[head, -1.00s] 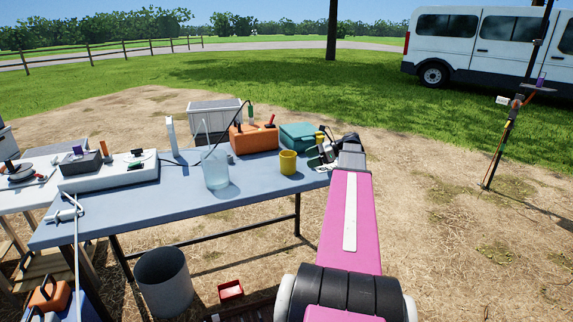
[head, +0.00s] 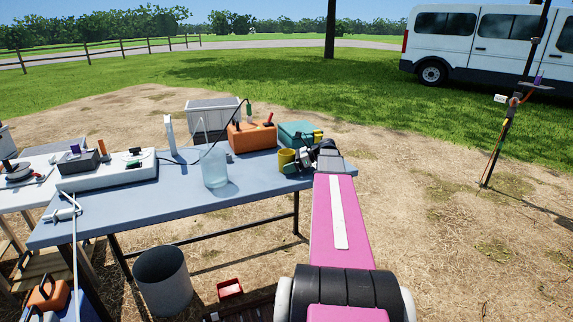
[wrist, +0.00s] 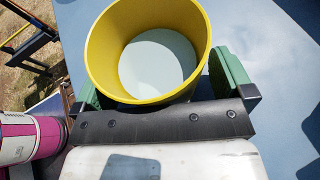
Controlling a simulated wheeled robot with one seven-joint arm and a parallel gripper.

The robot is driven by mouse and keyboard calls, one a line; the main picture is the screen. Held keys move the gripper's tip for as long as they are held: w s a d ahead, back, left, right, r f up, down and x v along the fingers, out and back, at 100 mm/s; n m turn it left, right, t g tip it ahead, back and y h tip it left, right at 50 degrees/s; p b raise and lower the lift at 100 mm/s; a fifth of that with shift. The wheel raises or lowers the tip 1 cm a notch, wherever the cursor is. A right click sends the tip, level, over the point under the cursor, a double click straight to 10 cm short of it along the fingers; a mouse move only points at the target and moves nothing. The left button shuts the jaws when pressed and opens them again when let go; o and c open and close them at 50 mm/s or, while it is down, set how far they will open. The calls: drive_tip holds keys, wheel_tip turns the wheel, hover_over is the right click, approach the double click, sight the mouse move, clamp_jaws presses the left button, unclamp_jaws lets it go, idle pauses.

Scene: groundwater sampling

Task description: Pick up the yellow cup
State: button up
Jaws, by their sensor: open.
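The yellow cup (head: 286,158) stands upright on the right part of the blue-grey table (head: 130,208). In the wrist view the cup (wrist: 197,45) fills the top middle, its mouth facing the camera and a pale bottom showing inside. My gripper (head: 297,163) is at the cup's right side in the head view. In the wrist view its green fingers (wrist: 160,80) are open, one on each side of the cup's near part. Whether the fingers touch the cup cannot be told. My pink arm covers the table's right end.
A clear beaker (head: 214,167) with a rod stands left of the cup. An orange box (head: 250,136) and a teal case (head: 296,133) are close behind it. A white tray (head: 110,173) is at the left. The table's front middle is clear.

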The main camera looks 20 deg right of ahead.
drive_tip(key=c, duration=1.1)
drive_tip(key=shift+r, duration=0.1)
